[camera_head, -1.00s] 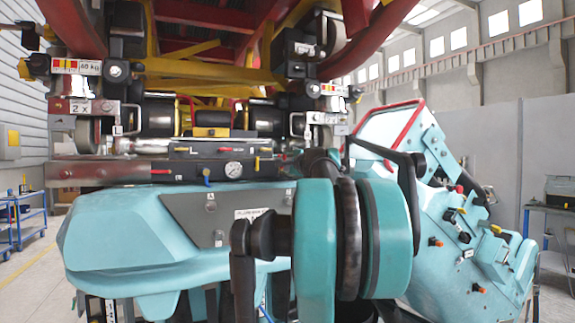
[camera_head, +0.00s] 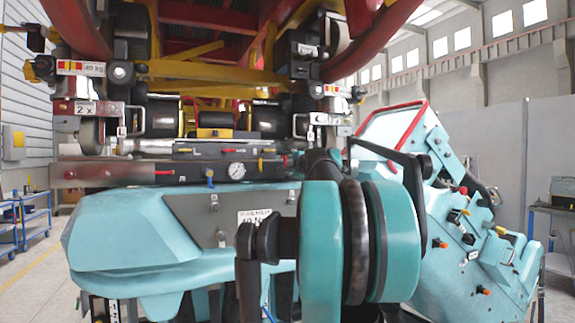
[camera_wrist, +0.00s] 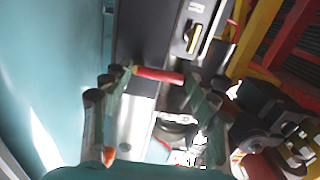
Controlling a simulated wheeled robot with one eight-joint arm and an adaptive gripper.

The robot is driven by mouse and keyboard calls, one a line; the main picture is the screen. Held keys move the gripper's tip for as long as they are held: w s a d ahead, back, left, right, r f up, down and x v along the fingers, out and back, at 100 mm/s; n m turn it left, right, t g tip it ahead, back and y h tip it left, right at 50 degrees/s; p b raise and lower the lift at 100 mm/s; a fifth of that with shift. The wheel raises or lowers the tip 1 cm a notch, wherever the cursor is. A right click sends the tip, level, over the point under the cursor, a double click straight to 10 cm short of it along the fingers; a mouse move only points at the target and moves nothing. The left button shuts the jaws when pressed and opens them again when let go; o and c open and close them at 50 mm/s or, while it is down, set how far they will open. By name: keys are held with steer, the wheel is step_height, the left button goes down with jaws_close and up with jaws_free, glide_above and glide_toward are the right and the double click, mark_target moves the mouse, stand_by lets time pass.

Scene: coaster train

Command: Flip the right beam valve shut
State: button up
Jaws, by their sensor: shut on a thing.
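The dark grey beam (camera_head: 125,173) runs across the front under the train, with a round gauge (camera_head: 236,171) and small coloured levers on it. A red valve handle (camera_head: 163,172) shows at its left. In the wrist view my gripper (camera_wrist: 158,76) has its two fingers closed on the ends of a red valve handle (camera_wrist: 160,75) on the beam. This handle looks like that of the right beam valve, but the head view hides it behind my arm. The handle's exact angle to its pipe is hard to tell.
A blue lever (camera_head: 209,178) and a yellow lever (camera_head: 263,160) sit on the beam; a yellow-handled part (camera_wrist: 195,38) shows in the wrist view. Red train frame hangs above. A teal panel (camera_wrist: 55,70) lies close at the left in the wrist view.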

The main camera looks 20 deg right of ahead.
steer(key=o, duration=1.1)
steer(key=shift+o, duration=0.2)
steer(key=s, duration=1.2)
steer(key=shift+d, duration=0.15)
